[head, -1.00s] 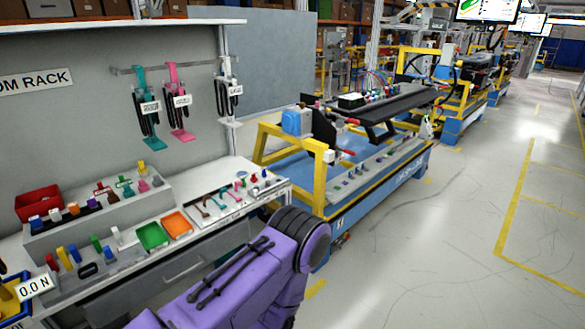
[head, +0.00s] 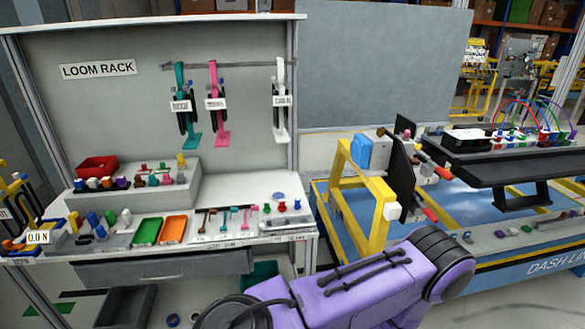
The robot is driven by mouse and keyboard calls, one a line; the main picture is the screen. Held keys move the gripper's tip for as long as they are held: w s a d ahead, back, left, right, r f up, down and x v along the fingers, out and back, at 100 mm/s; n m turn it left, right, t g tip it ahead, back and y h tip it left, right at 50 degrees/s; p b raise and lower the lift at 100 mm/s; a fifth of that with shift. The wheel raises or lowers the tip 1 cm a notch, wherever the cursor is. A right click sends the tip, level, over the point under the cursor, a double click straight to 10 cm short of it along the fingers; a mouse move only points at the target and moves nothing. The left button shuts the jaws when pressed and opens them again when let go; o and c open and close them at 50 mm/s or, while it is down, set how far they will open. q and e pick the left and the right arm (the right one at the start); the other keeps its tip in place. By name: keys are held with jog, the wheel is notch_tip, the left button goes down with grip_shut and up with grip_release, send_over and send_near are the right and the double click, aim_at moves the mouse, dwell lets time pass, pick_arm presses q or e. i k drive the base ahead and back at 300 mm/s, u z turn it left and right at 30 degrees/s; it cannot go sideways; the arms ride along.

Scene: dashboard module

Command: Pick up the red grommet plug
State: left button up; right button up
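A small red plug-like piece (head: 297,204) stands at the right end of the loom rack's bench, beside a blue one (head: 282,206) and a green one (head: 267,208). Another small red piece (head: 143,167) sits on the grey stepped block at the back of the bench. They are too small to tell which is the grommet plug. A purple link of my own arm crosses the bottom right. Neither of my grippers shows in the head view.
The bench holds a green tray (head: 147,231), an orange tray (head: 173,229) and a red bin (head: 97,166). Looms hang on the rack above. A dark dashboard panel (head: 500,160) is farther right.

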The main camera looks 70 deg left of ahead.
aim_at(283, 207)
jog(key=u, duration=0.5)
jog(key=i, duration=0.9)
jog(key=u, duration=0.75)
